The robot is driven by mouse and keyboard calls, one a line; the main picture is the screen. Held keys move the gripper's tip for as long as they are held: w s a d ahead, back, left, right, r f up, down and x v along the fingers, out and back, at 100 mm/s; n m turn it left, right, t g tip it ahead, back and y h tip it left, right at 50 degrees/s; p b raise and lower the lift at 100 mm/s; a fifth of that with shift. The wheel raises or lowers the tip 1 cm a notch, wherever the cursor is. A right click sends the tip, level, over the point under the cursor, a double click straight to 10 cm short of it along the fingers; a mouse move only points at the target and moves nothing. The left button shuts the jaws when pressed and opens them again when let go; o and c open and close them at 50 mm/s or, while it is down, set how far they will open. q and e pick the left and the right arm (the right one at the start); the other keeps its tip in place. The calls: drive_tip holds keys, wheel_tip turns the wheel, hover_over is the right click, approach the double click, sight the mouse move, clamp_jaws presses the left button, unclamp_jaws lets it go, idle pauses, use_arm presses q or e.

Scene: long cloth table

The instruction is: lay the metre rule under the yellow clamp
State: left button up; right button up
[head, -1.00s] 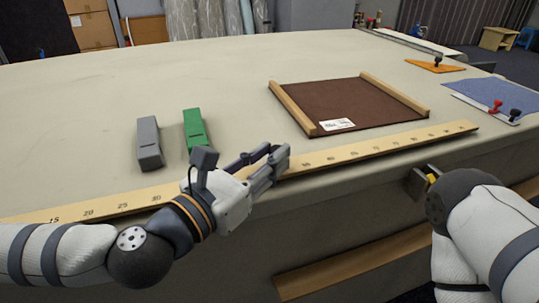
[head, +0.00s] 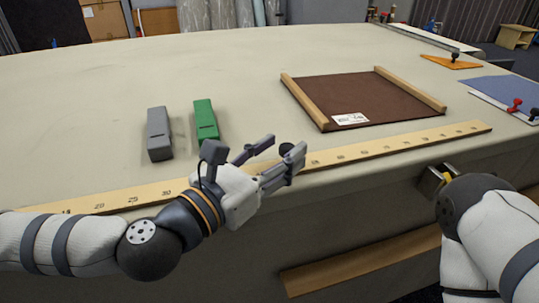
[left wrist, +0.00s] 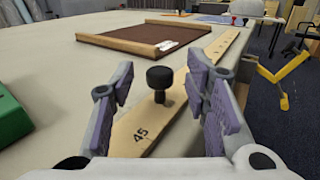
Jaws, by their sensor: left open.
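The long pale wooden metre rule (head: 390,146) lies along the table's front edge, its left part behind my left arm. A black knob (left wrist: 160,77) stands up on the rule near the 45 mark; it also shows in the head view (head: 286,149). My left gripper (head: 278,150) is open, with its fingers on either side of the knob and clear of it. A yellow part, seemingly the clamp (left wrist: 283,80), shows past the table edge in the left wrist view. My right gripper (head: 438,182) is at the front edge by a small yellow patch; its fingers are unclear.
A brown board (head: 365,97) with wooden side strips lies behind the rule. A grey block (head: 158,134) and a green block (head: 205,120) stand left of it. A blue cloth (head: 515,88) and an orange piece (head: 450,61) lie at right. The table's middle left is bare.

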use_arm(q)
drive_tip(key=shift+r+p, duration=0.3)
drive_tip(key=shift+r, duration=0.2)
drive_tip(key=v, duration=0.6)
drive_tip(key=shift+w+f, duration=0.1)
drive_tip(key=shift+f, duration=0.15)
drive_tip(key=p+v, duration=0.3)
drive_tip(key=v, duration=0.3)
drive_tip(key=shift+r, duration=0.25)
use_arm(e)
drive_tip(key=w+r+t, duration=0.2)
drive_tip(key=w+r, duration=0.3)
drive_tip(key=shift+w, duration=0.15)
use_arm(q)
drive_tip(key=shift+d, duration=0.1)
use_arm(e)
drive_tip(key=shift+r, duration=0.1)
